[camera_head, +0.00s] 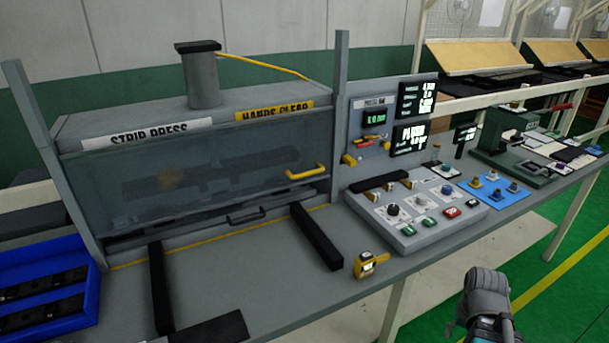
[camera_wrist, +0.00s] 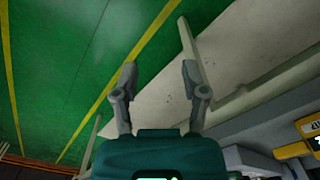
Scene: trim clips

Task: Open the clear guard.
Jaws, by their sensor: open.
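The clear guard (camera_head: 225,186) is a see-through panel across the front of the strip press (camera_head: 130,118), between two grey posts. It is down and covers the press opening. A yellow handle (camera_head: 306,172) sits on its right part. Dark press parts show dimly behind the panel. My gripper (camera_head: 476,338) is at the bottom right of the head view, off the bench's front edge and well away from the guard. In the wrist view my gripper (camera_wrist: 158,72) has its two fingers spread with nothing between them, over the floor. The guard is not in the wrist view.
A control panel (camera_head: 420,212) with buttons and displays stands right of the press. A yellow tape measure (camera_head: 370,264) lies near the bench's front edge. Two black bars (camera_head: 315,237) stick out in front of the press. A blue tray (camera_head: 45,290) is at left.

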